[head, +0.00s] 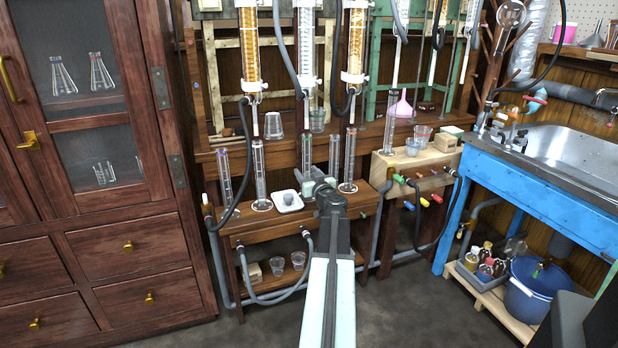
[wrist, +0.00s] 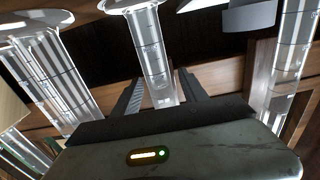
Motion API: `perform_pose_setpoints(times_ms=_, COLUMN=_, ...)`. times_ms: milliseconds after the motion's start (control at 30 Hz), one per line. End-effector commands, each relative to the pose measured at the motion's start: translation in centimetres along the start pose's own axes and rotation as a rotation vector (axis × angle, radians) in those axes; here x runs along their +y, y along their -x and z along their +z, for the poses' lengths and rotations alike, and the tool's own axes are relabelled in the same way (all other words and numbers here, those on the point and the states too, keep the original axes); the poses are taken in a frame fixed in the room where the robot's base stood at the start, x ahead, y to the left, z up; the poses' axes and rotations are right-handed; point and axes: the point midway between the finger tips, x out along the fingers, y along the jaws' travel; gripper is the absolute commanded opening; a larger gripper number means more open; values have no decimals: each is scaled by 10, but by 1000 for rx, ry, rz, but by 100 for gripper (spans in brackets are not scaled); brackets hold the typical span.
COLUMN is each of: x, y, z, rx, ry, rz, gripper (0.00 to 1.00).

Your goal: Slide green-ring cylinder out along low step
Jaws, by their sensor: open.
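Several clear graduated cylinders stand upright on the low wooden step, among them one at its left (head: 259,175) and one at its right (head: 348,162). My gripper (head: 320,186) is over the low step (head: 250,224), and my arm hides part of the step. In the wrist view, my gripper (wrist: 161,92) is open, with a clear cylinder (wrist: 151,55) showing between its fingers. I cannot tell whether they touch it.
A white dish (head: 288,203) stands on the step, left of my gripper. Other cylinders flank my gripper closely in the wrist view, at left (wrist: 50,75) and right (wrist: 290,65). Hoses (head: 276,290) hang at the step's front.

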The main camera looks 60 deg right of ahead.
Motion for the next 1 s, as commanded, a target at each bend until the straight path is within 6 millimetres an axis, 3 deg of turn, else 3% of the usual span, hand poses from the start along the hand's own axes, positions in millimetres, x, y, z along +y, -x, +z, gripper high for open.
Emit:
perform_pose_setpoints(times_ms=167, x=-1, y=0, z=0, rx=0, ry=0, rz=0, gripper=48)
perform_pose_setpoints(times_ms=333, x=-1, y=0, z=0, rx=0, ry=0, rz=-1, gripper=1)
perform_pose_setpoints(times_ms=1000, x=-2, y=0, z=-7, rx=0, ry=0, rz=-2, gripper=0)
